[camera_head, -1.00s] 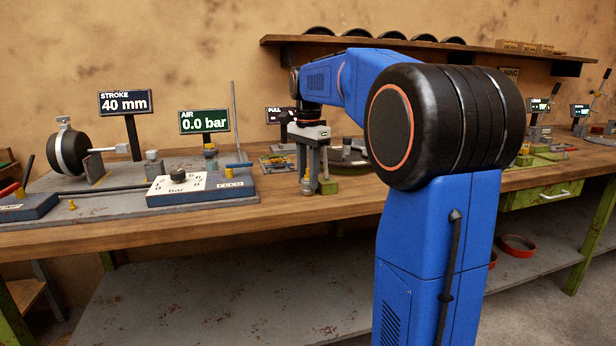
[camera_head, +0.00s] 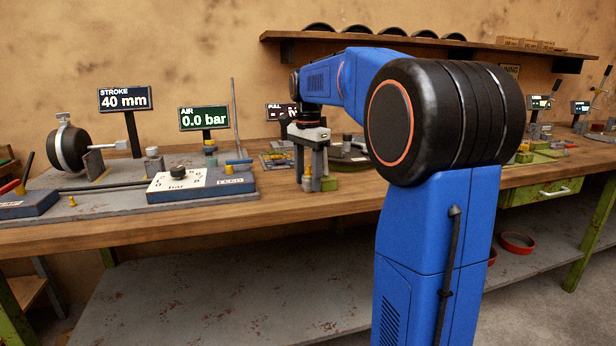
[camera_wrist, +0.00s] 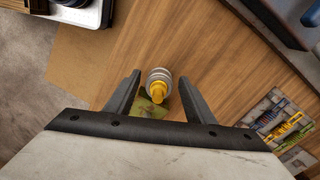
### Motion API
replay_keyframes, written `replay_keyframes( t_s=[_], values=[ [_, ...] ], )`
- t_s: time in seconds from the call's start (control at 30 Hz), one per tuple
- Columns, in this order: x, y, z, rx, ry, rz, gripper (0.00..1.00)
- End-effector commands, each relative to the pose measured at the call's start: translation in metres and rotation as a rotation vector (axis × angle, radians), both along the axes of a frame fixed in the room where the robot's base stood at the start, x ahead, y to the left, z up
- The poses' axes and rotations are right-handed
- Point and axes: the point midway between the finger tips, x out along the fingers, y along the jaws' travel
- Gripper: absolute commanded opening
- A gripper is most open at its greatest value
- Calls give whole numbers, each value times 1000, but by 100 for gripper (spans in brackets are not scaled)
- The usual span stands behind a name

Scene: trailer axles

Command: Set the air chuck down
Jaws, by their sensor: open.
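The air chuck (camera_wrist: 159,76) has a grey ringed body and a yellow tip; it shows in the wrist view between my fingers, and small under them in the head view (camera_head: 307,184). It appears to stand upright on the wooden bench top. My gripper (camera_wrist: 160,88) is open around it, with a gap on both sides of the chuck. In the head view my gripper (camera_head: 311,172) points straight down near the bench's front edge.
A blue regulator box with a dial (camera_head: 178,176) and an AIR display reading 0.0 bar (camera_head: 204,118) stand to the left. Bare wood (camera_head: 285,200) lies in front.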

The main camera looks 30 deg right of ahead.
Motion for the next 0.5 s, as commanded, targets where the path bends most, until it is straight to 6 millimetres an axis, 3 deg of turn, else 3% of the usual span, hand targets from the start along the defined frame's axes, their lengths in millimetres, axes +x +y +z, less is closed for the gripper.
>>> replay_keyframes(
  t_s=[0.27,0.5],
  values=[
    [1,0,15,-1,-4,0,49],
    [1,-1,59,-2,-6,0,49]
  ],
)
